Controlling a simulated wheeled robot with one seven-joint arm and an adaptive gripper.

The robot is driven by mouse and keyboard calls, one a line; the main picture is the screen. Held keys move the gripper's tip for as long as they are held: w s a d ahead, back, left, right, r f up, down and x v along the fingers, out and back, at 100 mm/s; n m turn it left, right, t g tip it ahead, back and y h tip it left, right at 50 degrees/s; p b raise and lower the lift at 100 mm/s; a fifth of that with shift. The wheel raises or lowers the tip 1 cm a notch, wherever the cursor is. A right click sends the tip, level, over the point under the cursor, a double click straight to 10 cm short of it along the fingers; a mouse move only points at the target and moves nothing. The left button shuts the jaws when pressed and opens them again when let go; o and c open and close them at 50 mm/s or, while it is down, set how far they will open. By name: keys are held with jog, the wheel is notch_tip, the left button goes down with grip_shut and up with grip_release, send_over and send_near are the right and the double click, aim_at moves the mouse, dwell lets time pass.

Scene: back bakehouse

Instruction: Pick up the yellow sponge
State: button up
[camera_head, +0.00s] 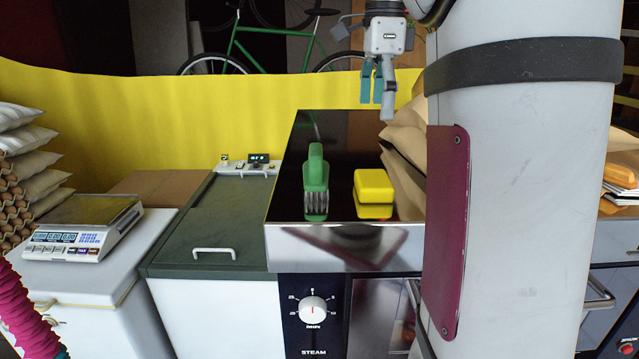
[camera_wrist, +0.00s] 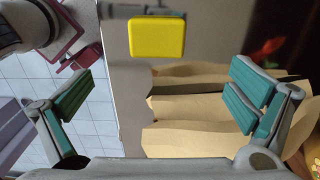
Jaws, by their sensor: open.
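The yellow sponge (camera_head: 374,187) is a small rounded block on the dark, shiny top of the steam oven (camera_head: 335,170) in the head view. It lies near the front edge. In the wrist view the sponge (camera_wrist: 157,37) shows at the top, left of centre. My gripper (camera_head: 377,95) is above the back of the oven top, higher than the sponge and apart from it. In the wrist view its teal-padded fingers (camera_wrist: 160,100) are spread wide with nothing between them.
A green-handled brush (camera_head: 316,180) lies left of the sponge. Brown paper sacks (camera_head: 405,140) lie close on its right, below my fingers in the wrist view. A green-lidded chest (camera_head: 212,225) and a scale (camera_head: 85,228) stand left. My column hides the right side.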

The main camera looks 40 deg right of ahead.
jog(key=p, duration=0.1)
send_over(374, 178)
jog(key=f, duration=0.8)
jog(key=shift+w+d+f, duration=0.1)
jog(key=shift+w+d, duration=0.05)
jog(key=shift+w, duration=0.05)
jog(key=f, duration=0.1)
jog(key=f+p, duration=0.1)
jog(key=f, duration=0.1)
jog(key=f+p, duration=0.1)
jog(key=shift+s+f, duration=0.3)
jog(key=shift+w+f, duration=0.15)
jog(key=shift+f, duration=0.25)
jog(key=c, duration=0.8)
